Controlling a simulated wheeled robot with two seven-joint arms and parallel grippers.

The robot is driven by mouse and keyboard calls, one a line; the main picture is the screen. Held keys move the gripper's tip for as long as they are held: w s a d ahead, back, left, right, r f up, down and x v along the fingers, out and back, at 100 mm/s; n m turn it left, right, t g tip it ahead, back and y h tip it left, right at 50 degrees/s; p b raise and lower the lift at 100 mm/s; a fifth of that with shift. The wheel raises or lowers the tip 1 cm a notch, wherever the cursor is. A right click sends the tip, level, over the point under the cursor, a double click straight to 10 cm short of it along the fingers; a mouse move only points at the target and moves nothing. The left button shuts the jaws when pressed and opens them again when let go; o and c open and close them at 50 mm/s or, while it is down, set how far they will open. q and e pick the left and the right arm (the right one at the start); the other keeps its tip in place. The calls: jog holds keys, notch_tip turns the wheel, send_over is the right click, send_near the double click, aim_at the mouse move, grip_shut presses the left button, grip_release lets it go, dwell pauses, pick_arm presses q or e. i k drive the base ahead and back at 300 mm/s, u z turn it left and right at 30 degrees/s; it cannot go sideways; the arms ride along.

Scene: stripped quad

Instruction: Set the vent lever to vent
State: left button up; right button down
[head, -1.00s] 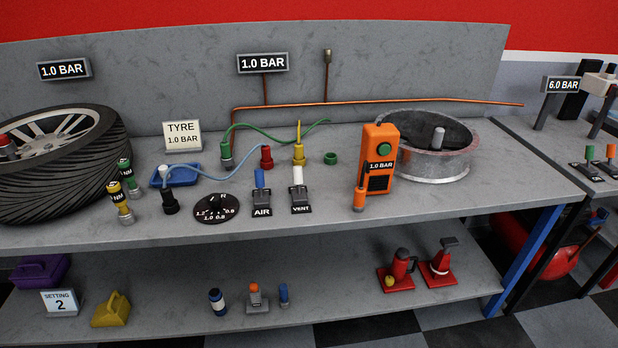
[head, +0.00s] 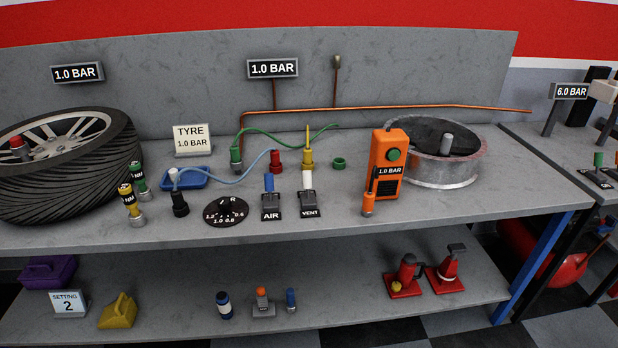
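The vent lever (head: 308,181) has a white handle on a dark base with a "VENT" label (head: 310,212). It stands near the front middle of the bench, and its handle points up. The air lever (head: 269,184), with a blue handle and an "AIR" label, stands just to its left, also pointing up. Neither of my grippers is in the head view.
A dial (head: 226,211) lies left of the levers. An orange 1.0 BAR unit (head: 388,160) stands to the right before a round metal tub (head: 440,175). A tyre (head: 70,165) is at the left. Green and blue hoses run behind the levers. The bench front edge is clear.

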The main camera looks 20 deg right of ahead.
aim_at(306, 175)
jog(key=i, duration=0.75)
jog(key=z, duration=0.65)
